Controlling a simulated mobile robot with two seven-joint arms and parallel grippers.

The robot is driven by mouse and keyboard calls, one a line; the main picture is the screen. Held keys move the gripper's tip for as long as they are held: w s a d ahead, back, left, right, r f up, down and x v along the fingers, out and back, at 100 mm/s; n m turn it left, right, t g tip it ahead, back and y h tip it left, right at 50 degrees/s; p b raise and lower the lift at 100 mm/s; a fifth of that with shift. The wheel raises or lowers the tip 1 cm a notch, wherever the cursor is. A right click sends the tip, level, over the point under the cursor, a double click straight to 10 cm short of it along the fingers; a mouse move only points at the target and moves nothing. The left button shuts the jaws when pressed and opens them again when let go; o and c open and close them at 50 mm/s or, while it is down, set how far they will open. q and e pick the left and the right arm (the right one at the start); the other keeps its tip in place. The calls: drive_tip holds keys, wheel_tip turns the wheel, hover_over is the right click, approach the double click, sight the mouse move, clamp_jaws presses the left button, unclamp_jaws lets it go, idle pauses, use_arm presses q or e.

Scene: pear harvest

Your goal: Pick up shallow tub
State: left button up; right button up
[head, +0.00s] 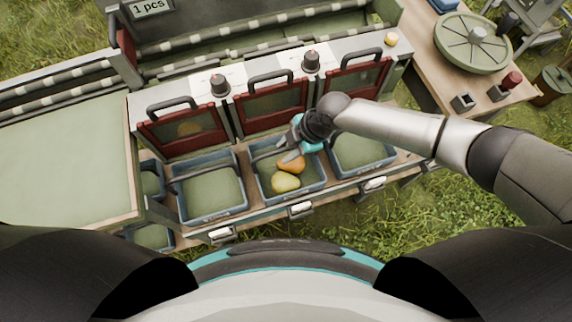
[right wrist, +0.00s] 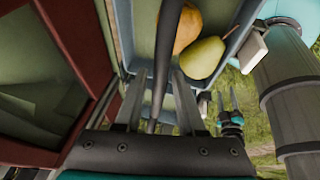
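The shallow blue tub (head: 263,187) in the middle of the row holds an orange-brown pear (head: 291,164) and a yellow-green pear (head: 286,183). It stands on the ledge below the middle red door. My right gripper (head: 288,152) is over its far right part. In the right wrist view the dark tub handle (right wrist: 164,70) runs between the two fingers of the gripper (right wrist: 157,105), which look apart with gaps beside the bar. The pears show beyond the fingers. My left gripper (right wrist: 228,103) shows small in the right wrist view, its fingers apart; the head view does not show it.
Empty blue tubs stand close on the left (head: 212,195) and right (head: 362,153). Red doors with handles (head: 270,104) rise behind. A wooden side table (head: 428,62) with a round green turntable (head: 473,43) is at the right. Grass lies in front.

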clamp_jaws()
idle(1.0)
